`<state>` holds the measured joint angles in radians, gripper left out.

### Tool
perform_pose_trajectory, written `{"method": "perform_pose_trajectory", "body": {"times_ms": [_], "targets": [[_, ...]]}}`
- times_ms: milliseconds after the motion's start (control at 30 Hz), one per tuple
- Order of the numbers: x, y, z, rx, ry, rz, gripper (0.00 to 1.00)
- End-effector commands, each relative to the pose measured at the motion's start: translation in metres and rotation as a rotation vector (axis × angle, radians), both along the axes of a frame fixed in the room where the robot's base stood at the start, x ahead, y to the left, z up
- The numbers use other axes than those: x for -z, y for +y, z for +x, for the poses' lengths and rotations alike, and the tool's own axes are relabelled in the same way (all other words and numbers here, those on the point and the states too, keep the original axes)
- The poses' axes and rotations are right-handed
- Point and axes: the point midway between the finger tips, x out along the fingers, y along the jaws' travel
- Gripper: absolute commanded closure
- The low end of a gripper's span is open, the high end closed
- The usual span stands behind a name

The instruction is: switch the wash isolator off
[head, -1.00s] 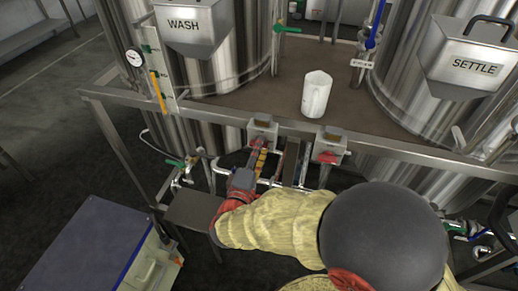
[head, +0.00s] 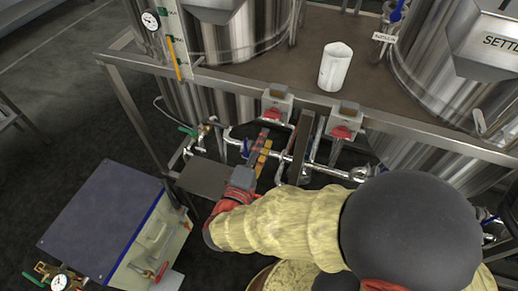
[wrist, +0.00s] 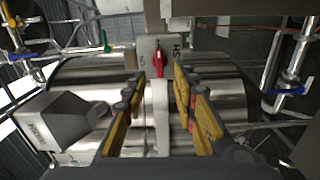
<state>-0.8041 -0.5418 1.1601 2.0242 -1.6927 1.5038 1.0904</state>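The wash isolator (head: 277,105) is a small grey box with a red rotary handle, on the frame rail below the wash tank. In the wrist view, the isolator's red handle (wrist: 160,60) sits ahead, beside a label that reads sideways and is partly cut off. The handle lies roughly along the label's line of text. My gripper (head: 266,142) is below and in front of the box, apart from it. In the wrist view, my gripper (wrist: 160,84) is open and empty, its yellow-and-black fingers to either side of the handle's line.
A similar isolator with a red handle (head: 346,122) is on the same rail to the right. A white jug (head: 335,67) stands on the deck above. Pipes and valves (head: 240,140) run below the rail. A grey cabinet (head: 95,225) stands at lower left.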

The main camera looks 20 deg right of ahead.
Motion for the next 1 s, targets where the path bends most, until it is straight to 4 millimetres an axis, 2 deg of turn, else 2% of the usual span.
{"method": "perform_pose_trajectory", "body": {"times_ms": [100,333,1000], "targets": [[0.000,0.009,-0.011,-0.003,0.001,-0.001,0.72],[0.000,0.017,-0.023,0.000,-0.001,-0.001,0.72],[0.000,0.017,-0.024,0.001,0.010,-0.014,0.72]]}}
